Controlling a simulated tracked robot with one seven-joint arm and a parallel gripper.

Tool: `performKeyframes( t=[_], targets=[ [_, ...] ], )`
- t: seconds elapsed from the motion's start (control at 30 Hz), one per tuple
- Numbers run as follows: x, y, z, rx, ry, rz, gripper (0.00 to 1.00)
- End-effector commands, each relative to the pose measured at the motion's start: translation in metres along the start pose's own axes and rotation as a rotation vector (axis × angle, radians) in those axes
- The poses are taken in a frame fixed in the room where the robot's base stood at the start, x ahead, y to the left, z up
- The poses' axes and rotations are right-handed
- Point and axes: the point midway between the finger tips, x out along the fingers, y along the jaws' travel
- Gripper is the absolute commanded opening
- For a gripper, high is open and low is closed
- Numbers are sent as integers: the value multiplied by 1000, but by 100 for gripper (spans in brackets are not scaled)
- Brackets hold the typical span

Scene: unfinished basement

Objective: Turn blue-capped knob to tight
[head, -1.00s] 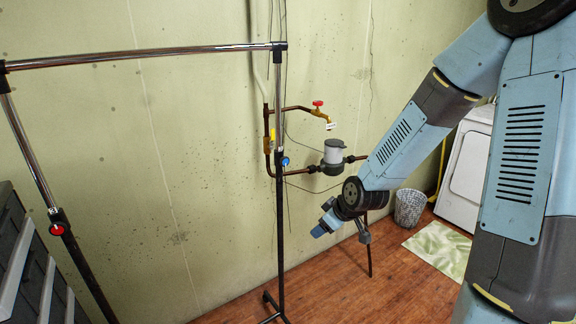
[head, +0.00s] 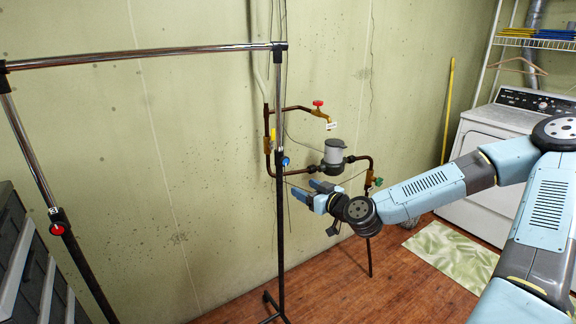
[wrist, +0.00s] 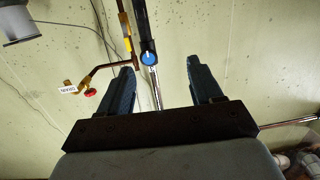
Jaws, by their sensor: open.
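The blue-capped knob (head: 285,161) sits on the right upright of a clothes rack (head: 170,51), where chrome tube meets black tube. It also shows in the wrist view (wrist: 149,58) as a round blue cap with a white mark, between my two fingers in the picture. My gripper (head: 316,192) is open and empty, to the right of and below the knob in the head view, apart from it. Its two blue fingers also show in the wrist view (wrist: 160,66).
Copper pipes with a red-handled tap (head: 318,103) and a grey meter (head: 334,151) stand on the wall close behind the rack. A red-capped knob (head: 57,229) is on the left upright. A dark drawer cabinet (head: 30,265) is at left, a washer (head: 475,150) at right.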

Motion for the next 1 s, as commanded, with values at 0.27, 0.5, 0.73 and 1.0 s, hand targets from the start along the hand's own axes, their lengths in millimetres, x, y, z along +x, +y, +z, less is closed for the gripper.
performKeyframes(
  t=[0.27, 0.5, 0.73, 1.0],
  targets=[
    [-3, 21, -21, 32, 95, 72, 65],
    [21, 22, -24, 33, 100, 73, 65],
    [61, 26, -27, 34, 99, 74, 65],
    [105, 29, -31, 34, 97, 73, 65]
  ],
)
